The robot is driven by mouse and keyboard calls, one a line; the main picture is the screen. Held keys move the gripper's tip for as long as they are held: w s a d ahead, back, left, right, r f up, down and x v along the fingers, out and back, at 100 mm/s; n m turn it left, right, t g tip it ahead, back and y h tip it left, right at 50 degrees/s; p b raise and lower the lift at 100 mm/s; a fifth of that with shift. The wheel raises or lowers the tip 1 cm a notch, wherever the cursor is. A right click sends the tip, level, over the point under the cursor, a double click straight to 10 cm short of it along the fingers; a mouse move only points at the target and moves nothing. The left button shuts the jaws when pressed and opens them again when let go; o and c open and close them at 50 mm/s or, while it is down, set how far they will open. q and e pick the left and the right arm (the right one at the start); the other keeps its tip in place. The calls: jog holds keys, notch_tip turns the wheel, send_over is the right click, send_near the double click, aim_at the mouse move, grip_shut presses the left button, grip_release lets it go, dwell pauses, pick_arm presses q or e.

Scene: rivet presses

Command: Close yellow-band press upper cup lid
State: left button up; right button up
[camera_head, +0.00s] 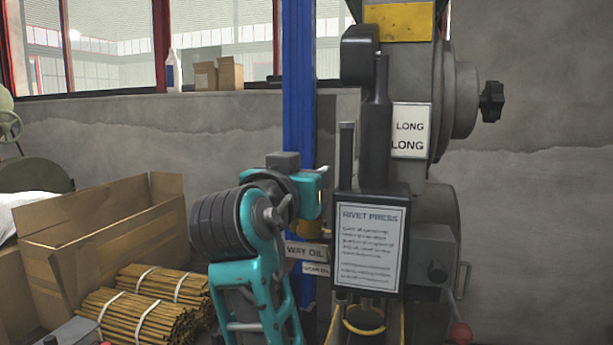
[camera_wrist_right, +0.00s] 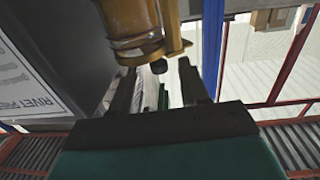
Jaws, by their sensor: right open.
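The grey rivet press (camera_head: 445,160) stands on the right of the head view, with a yellow band (camera_head: 398,22) at its top. In the right wrist view an amber cup (camera_wrist_right: 133,20) with a golden flange (camera_wrist_right: 172,52) is at the top. A small dark knob (camera_wrist_right: 158,67) shows just under the flange. My right gripper (camera_wrist_right: 160,80) is open, its two fingers apart just below the flange, with nothing seen between them. In the head view my teal arm reaches up by the press's left side, its fingertips hard to make out. I cannot tell the lid's angle. My left gripper is not in view.
A blue post (camera_head: 299,80) stands just behind my arm. A placard (camera_head: 370,245) and a dark upright cylinder (camera_head: 376,130) are on the press front, close to the arm. An open cardboard box (camera_head: 100,240) and tied bundles of rods (camera_head: 150,310) are at the left.

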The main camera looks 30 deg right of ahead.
jog(key=shift+c, duration=0.3)
grip_shut()
jog(key=shift+a+m+g+h, duration=0.1)
jog(key=shift+m+g+h, duration=0.2)
jog(key=shift+g, duration=0.1)
jog(key=m+g+h, duration=0.1)
jog(key=g, duration=0.1)
jog(key=m+g+h+b, duration=0.1)
jog(key=m+g, duration=0.2)
jog(key=g, duration=0.1)
jog(key=shift+s+a+m+g+h, duration=0.2)
jog(key=shift+a+m+g+h, duration=0.1)
jog(key=shift+m+g+h, duration=0.1)
jog(key=m+g, duration=0.1)
jog(key=g, duration=0.1)
jog(key=m+g, duration=0.3)
jog(key=g, duration=0.2)
jog(key=shift+s+a+b, duration=0.1)
jog(key=shift+a+b, duration=0.2)
jog(key=shift+b, duration=0.1)
jog(key=shift+a+m+g+y+b, duration=0.15)
jog(key=shift+m+g+y+b, duration=0.2)
jog(key=shift+m+g, duration=0.55)
jog(key=shift+a+m+g+y+b, duration=0.15)
jog(key=shift+m+g+y, duration=0.45)
jog(key=shift+g, duration=0.5)
jog(key=shift+m+g, duration=0.3)
